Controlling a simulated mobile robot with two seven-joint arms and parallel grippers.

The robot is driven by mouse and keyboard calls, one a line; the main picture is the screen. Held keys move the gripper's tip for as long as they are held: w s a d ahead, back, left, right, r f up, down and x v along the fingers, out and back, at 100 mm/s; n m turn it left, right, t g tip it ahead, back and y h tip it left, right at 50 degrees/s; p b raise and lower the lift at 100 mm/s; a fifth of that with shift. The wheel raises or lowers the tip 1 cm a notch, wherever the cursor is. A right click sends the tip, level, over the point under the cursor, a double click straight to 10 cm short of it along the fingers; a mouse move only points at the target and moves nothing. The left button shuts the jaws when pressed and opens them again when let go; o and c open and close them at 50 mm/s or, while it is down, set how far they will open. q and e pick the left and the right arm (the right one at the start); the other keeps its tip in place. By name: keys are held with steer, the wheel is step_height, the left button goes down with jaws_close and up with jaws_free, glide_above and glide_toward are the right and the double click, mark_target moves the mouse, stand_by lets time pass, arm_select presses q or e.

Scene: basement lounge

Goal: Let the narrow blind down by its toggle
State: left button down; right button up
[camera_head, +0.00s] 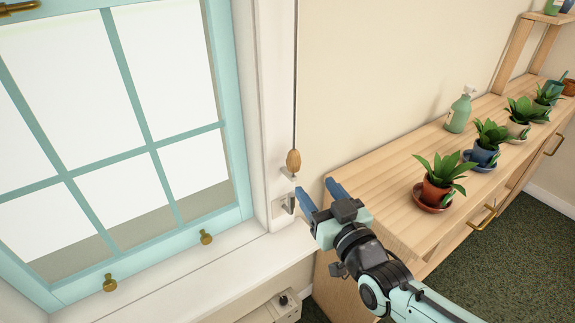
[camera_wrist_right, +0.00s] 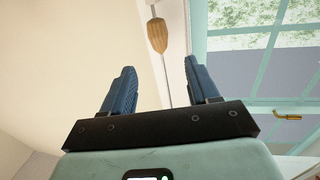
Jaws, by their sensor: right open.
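The wooden toggle (camera_head: 293,160) is a small tan acorn shape. It hangs upright at the lower end of a thin dark cord (camera_head: 296,75) beside the white window frame. My right gripper (camera_head: 317,190) is open and empty, its blue fingertips a little below and to the right of the toggle. In the right wrist view the toggle (camera_wrist_right: 157,36) lies beyond the gap between the open fingers (camera_wrist_right: 158,75), apart from both. I cannot clearly make out the narrow blind itself. My left gripper is not in view.
A metal hook (camera_head: 288,204) is on the frame just below the toggle. The teal window (camera_head: 150,140) and white sill (camera_head: 180,275) are at left. A wooden cabinet (camera_head: 385,185) with potted plants (camera_head: 437,180) and a green spray bottle (camera_head: 459,110) stands right, close to my arm.

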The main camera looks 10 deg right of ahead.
mark_target(297, 163)
steer(key=w, duration=0.3)
steer(key=w+a, duration=0.1)
steer(key=w, duration=0.3)
steer(key=w+b, duration=0.1)
steer(key=w, duration=0.3)
steer(key=shift+a+f, duration=0.1)
steer(key=shift+a, duration=0.15)
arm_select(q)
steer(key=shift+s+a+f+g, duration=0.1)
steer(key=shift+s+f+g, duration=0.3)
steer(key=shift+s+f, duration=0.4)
arm_select(e)
steer(key=shift+w+a, duration=0.1)
steer(key=shift+w, duration=0.55)
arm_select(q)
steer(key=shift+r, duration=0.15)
arm_select(e)
jaws_close()
